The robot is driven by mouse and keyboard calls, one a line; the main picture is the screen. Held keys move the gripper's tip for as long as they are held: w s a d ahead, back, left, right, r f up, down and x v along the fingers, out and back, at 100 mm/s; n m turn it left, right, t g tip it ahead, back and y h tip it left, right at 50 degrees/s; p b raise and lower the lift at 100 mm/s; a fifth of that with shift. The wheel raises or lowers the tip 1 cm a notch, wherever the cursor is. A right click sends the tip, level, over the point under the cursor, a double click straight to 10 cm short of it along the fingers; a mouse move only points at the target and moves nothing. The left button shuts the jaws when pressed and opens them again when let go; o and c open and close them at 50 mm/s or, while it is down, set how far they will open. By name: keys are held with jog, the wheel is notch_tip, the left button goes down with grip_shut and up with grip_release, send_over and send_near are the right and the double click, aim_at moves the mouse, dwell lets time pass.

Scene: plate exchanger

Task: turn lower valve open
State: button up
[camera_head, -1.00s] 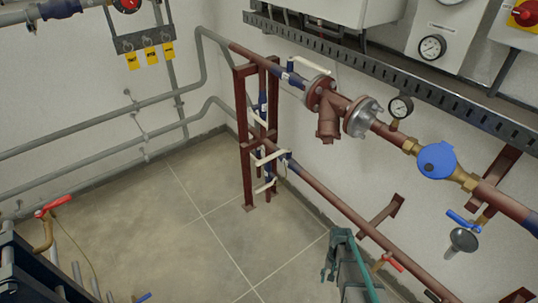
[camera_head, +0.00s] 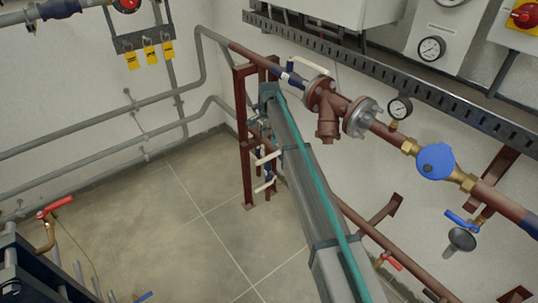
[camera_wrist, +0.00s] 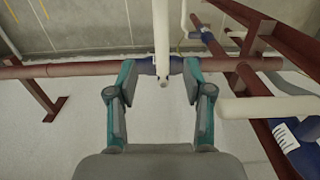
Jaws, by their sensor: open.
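In the wrist view my gripper (camera_wrist: 160,80) is open. Its two teal fingers stand on either side of a white lever handle (camera_wrist: 161,35), at a blue valve section (camera_wrist: 160,66) on a red-brown pipe. I see no clear contact. In the head view my gripper (camera_head: 262,122) reaches down to the red-brown pipe stand, with its fingertips poorly seen. A white lever (camera_head: 267,158) shows at the lower pipe, and its valve body is hidden by my arm. Another white lever (camera_head: 265,185) sits below it.
A second white lever (camera_wrist: 270,107) and a labelled blue valve (camera_wrist: 292,135) lie close to the right finger. The red-brown stand (camera_head: 244,140) is beside my gripper. The upper pipe carries a flanged fitting (camera_head: 328,110) and a gauge (camera_head: 399,107).

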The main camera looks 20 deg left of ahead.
aim_at(269, 156)
notch_tip(269, 156, down, 10)
jog(key=shift+a+f+p, duration=0.1)
jog(key=shift+f+p, duration=0.15)
jog(key=shift+p, duration=0.9)
grip_shut()
